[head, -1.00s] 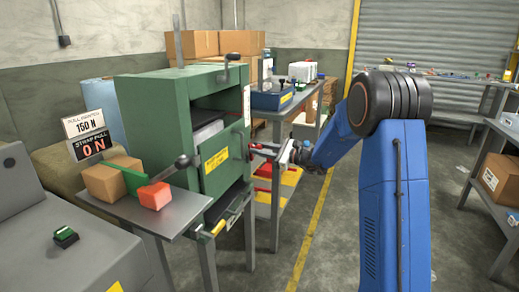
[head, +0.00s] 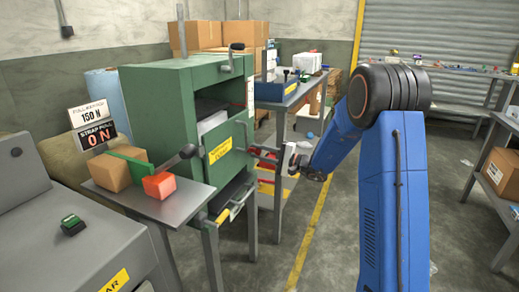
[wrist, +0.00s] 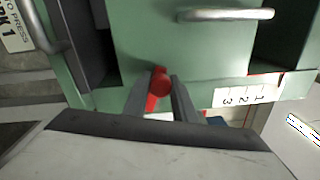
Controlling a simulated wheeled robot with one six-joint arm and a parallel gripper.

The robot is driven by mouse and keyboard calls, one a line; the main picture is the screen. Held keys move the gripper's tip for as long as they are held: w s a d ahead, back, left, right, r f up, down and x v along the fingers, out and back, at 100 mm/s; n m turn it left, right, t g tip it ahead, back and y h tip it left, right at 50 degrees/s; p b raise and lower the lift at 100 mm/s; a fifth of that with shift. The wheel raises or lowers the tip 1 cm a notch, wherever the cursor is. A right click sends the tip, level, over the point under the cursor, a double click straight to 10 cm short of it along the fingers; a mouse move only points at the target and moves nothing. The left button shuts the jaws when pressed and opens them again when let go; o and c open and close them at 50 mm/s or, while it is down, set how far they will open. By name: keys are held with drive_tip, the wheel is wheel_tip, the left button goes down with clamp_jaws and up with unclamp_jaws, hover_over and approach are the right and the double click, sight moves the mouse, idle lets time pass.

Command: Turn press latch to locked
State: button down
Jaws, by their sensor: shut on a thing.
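The green press (head: 165,115) stands left of centre in the head view, on a metal stand. My gripper (head: 256,151) is at its right front side, beside the yellow label. The handle's red bar runs down between the fingers, slightly tilted. The latch's pivot and any lock marking are not clear to me.
A metal bar handle (wrist: 225,14) and a white 1-2-3 label (wrist: 245,96) are near my fingers. A side table (head: 165,205) holds a cardboard box (head: 110,171) and a red block (head: 159,186). A shelf cart stands behind the press.

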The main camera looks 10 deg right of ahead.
drive_tip(key=shift+s+a+f+n, duration=0.1)
drive_tip(key=shift+f+n, duration=0.5)
drive_tip(key=shift+n, duration=0.55)
drive_tip(key=shift+s+a+f+n, duration=0.1)
drive_tip(key=shift+f+n, duration=0.5)
drive_tip(key=shift+n, duration=0.55)
drive_tip(key=c, duration=1.5)
unclamp_jaws()
drive_tip(key=shift+d, duration=0.1)
drive_tip(key=shift+o, duration=0.2)
drive_tip(key=v, duration=1.7)
drive_tip(key=shift+d, duration=0.3)
